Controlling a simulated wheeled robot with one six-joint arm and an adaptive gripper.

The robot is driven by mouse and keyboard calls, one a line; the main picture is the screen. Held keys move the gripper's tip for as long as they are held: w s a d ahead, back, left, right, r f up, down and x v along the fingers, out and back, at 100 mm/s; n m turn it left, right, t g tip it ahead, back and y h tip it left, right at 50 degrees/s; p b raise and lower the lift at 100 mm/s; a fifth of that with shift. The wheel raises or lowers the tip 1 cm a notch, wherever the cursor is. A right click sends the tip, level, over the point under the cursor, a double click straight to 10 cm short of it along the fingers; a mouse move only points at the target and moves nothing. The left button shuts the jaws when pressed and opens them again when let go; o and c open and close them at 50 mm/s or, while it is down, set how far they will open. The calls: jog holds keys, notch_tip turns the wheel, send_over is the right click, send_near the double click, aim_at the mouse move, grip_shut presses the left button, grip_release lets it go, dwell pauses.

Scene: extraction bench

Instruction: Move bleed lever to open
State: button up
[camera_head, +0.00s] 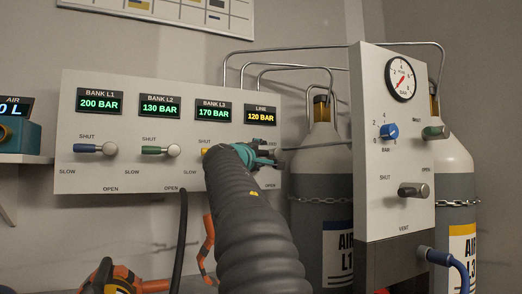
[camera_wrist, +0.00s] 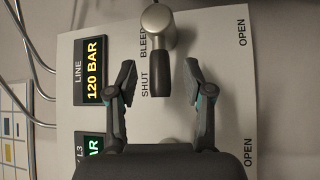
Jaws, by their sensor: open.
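The bleed lever (camera_wrist: 159,28) shows in the wrist view as a silver knob with a dark grey handle. Its handle end lies beside the SHUT label (camera_wrist: 145,82); an OPEN label (camera_wrist: 242,32) is on the panel at the right of the picture. My gripper (camera_wrist: 160,76) is open, with one finger on each side of the handle end and a gap visible on both sides. I cannot tell how deep the fingers reach. In the head view my gripper (camera_head: 268,153) is at the panel's right part, below the LINE display, and the bleed lever is hidden behind it and my arm.
The white panel (camera_head: 75,130) carries a blue lever (camera_head: 88,148), a green lever (camera_head: 154,150) and a yellow one (camera_head: 206,151) mostly behind my arm. Gas cylinders (camera_head: 317,165) and a gauge panel (camera_head: 376,150) stand close on the right. Metal pipes (camera_head: 290,52) run above.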

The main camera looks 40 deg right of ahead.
jog(key=shift+x, duration=0.8)
grip_shut()
jog(key=shift+s+f, duration=0.1)
